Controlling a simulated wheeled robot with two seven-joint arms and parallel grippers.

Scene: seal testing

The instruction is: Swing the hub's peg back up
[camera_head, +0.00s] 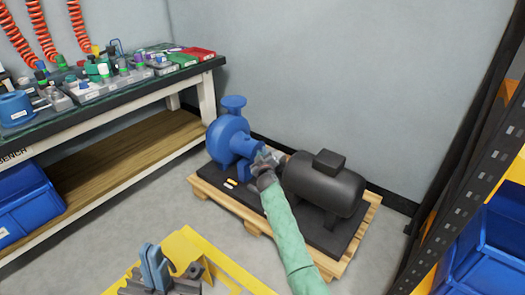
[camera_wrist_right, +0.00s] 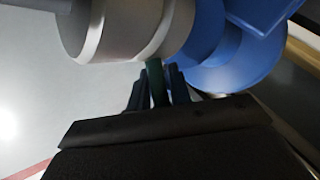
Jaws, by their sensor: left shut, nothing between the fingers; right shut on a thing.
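The hub (camera_wrist_right: 115,30) is a silver-grey cylinder at the top of the right wrist view, lying along the shaft line. A dark green peg (camera_wrist_right: 155,70) shows just below the hub's edge, between my right fingers. My right gripper (camera_wrist_right: 158,88) is shut on this peg. In the head view my right gripper (camera_head: 264,160) sits between the blue pump (camera_head: 230,138) and the dark motor (camera_head: 325,183), and it hides most of the hub and the peg. My left gripper (camera_head: 153,268) is shut and empty at the bottom, away from the pump.
The pump and motor stand on a black base on a wooden pallet (camera_head: 248,220). A workbench (camera_head: 110,105) with small parts is at the left. A dark rack (camera_head: 460,180) with blue bins is at the right. A yellow frame (camera_head: 215,258) lies near my left gripper.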

